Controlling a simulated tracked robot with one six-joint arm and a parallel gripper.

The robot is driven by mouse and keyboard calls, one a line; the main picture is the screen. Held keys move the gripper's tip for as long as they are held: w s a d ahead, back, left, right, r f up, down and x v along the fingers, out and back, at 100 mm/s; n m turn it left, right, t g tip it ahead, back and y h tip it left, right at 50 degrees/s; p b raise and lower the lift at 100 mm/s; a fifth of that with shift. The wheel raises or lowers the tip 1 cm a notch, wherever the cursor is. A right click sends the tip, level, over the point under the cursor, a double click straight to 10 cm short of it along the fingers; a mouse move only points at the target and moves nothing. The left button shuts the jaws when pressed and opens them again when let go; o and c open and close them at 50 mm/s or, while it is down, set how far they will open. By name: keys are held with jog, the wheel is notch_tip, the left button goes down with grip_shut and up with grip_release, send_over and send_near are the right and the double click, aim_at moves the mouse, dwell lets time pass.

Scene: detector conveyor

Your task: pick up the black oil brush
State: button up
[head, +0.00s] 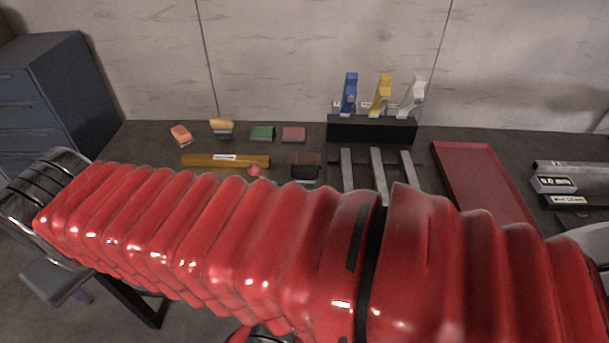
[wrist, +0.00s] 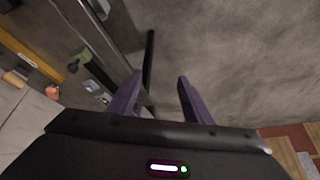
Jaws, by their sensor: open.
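A dark, blackish-brown block-shaped brush (head: 306,160) with a paler lower part sits on the dark bench top, just beyond my red-sleeved arm in the head view. It looks like the black oil brush.
Orange (head: 181,134), yellow (head: 221,127), green (head: 262,133) and red (head: 293,134) brushes stand behind a yellow bar (head: 225,161). A black rack (head: 372,129) and red tray (head: 480,180) lie to the right. My arm hides the bench's front.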

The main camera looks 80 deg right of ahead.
jog(key=w+d+r+m+g+h, duration=0.1)
jog(key=w+d+m+g+h, duration=0.15)
jog(key=d+m, duration=0.85)
jog(key=m+g+y, duration=0.2)
jog(key=m+g, duration=0.5)
jog(key=m, duration=1.3)
send_near(302, 167)
notch_tip(302, 167, up, 3)
jog(key=shift+w+f, duration=0.15)
jog(key=shift+w, duration=0.4)
jog(key=x, duration=0.8)
jog(key=shift+s+f, duration=0.1)
jog(key=shift+f, duration=0.15)
